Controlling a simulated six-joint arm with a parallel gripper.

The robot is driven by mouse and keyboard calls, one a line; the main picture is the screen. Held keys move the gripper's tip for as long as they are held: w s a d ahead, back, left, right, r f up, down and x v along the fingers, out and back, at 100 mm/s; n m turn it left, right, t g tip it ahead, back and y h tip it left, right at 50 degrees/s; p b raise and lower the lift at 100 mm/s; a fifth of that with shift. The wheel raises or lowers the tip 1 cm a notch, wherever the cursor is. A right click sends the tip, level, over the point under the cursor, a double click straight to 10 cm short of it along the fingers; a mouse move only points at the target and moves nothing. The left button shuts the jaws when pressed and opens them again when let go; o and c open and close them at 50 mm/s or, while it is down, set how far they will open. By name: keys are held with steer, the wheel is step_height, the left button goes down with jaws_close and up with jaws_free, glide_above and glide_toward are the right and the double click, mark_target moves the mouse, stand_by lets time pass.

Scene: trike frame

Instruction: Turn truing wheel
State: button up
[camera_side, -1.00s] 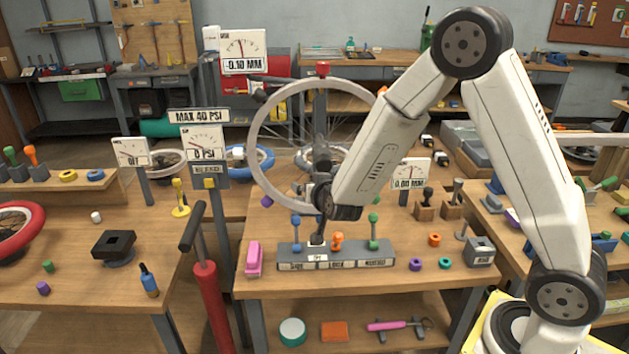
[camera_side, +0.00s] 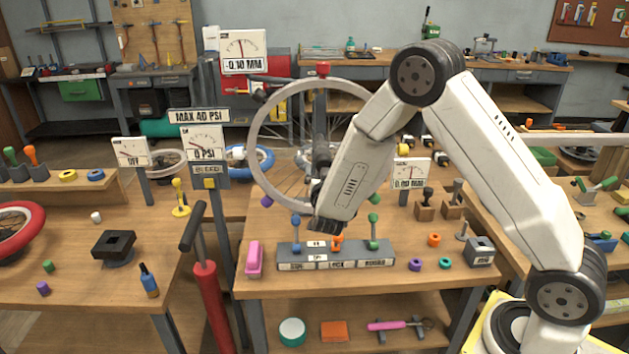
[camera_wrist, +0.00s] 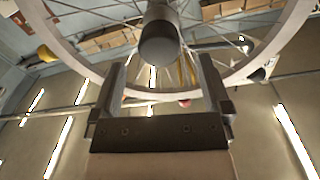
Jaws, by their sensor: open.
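The truing wheel is a pale spoked rim (camera_side: 256,130) upright in a dark stand (camera_side: 321,110) with a red top, behind the front bench's block. In the wrist view the rim (camera_wrist: 278,62) arches across, with a dark round hub end (camera_wrist: 160,42) at top centre. My gripper (camera_wrist: 161,68) is open, pointing toward the wheel. Its two dark fingers lie left and right of the hub end in this view; I cannot tell whether they touch it. Nothing is held. In the side view my arm hides the fingers and the wheel's lower right. A dial (camera_side: 243,50) reads -0.10 MM.
A grey labelled block (camera_side: 335,257) with blue, orange and green knobs sits just below my wrist. A pink item (camera_side: 254,259) is left of it. A second dial (camera_side: 411,173) reading 0.00 MM stands right of the wheel. A red pump (camera_side: 211,305) stands at the bench's left edge.

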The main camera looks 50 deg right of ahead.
mark_target(324, 161)
steer(key=shift+x, duration=3.35)
jaws_close()
